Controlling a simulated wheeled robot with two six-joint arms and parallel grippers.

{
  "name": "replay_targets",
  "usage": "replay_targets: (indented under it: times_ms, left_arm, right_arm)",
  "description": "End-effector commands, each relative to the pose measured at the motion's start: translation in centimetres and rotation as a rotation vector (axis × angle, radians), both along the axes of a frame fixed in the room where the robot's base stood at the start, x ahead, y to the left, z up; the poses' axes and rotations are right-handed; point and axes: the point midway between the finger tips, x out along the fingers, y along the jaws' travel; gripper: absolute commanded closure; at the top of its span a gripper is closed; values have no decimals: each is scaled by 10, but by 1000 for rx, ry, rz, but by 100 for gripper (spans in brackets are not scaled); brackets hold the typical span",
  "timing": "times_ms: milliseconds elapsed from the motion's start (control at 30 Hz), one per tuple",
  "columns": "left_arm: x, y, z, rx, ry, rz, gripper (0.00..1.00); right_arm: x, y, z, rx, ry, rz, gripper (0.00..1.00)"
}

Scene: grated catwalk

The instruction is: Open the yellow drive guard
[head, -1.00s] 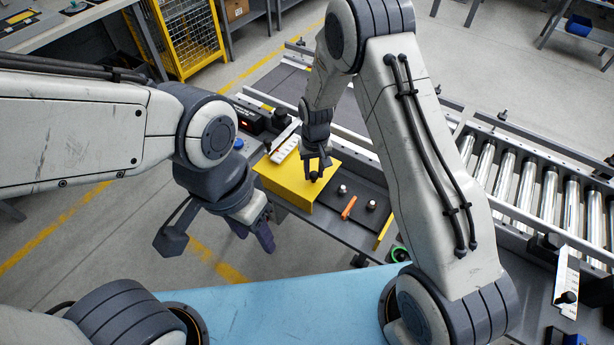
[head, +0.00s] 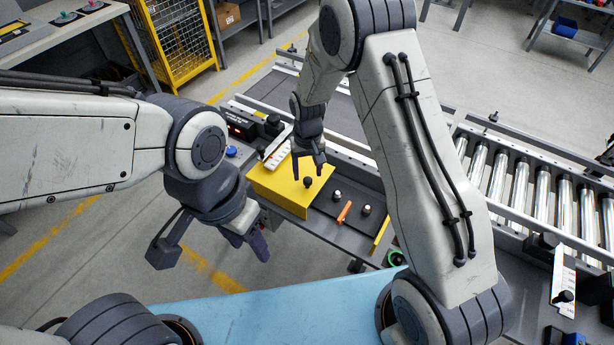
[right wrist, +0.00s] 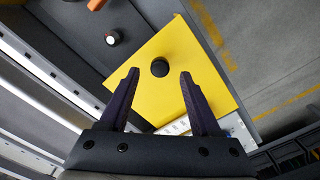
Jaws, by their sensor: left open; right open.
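The yellow drive guard (head: 280,192) is a box-shaped cover at the left end of the dark conveyor deck, lying shut with its top flat. A black knob (head: 308,182) stands on its top; it also shows in the right wrist view (right wrist: 160,68). My right gripper (head: 308,168) is open and empty above the guard, just behind the knob in the head view. In the right wrist view its fingertips point towards the guard, with the knob between and slightly beyond them. My left gripper (head: 254,242) is open and empty, left of the guard and off the deck.
Right of the guard are two silver-and-black knobs (head: 336,196), an orange handle (head: 344,212) and a yellow strip (head: 381,236). A white labelled plate (head: 278,152) and a display box (head: 241,124) stand behind it. Rollers (head: 520,185) run to the right.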

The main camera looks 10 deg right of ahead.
Motion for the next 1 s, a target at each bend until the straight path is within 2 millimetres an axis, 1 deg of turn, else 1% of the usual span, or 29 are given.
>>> replay_targets:
  times_ms: [33, 200, 300, 400, 567, 1000]
  left_arm:
    - [0, 0, -3, 0, 0, 0, 50]
    - [0, 0, -8, 0, 0, 0, 50]
    - [0, 0, -9, 0, 0, 0, 50]
    - [0, 0, -10, 0, 0, 0, 50]
    - [0, 0, -10, 0, 0, 0, 50]
    - [0, 0, -10, 0, 0, 0, 50]
  right_arm:
    - [2, 0, 11, 1, -6, 0, 36]
    - [1, 0, 45, 1, -4, 0, 36]
    - [1, 0, 60, 1, -3, 0, 36]
    - [1, 0, 70, 0, -2, 0, 36]
    - [0, 0, 76, 0, 1, 0, 36]
    - [0, 1, 77, 0, 1, 1, 36]
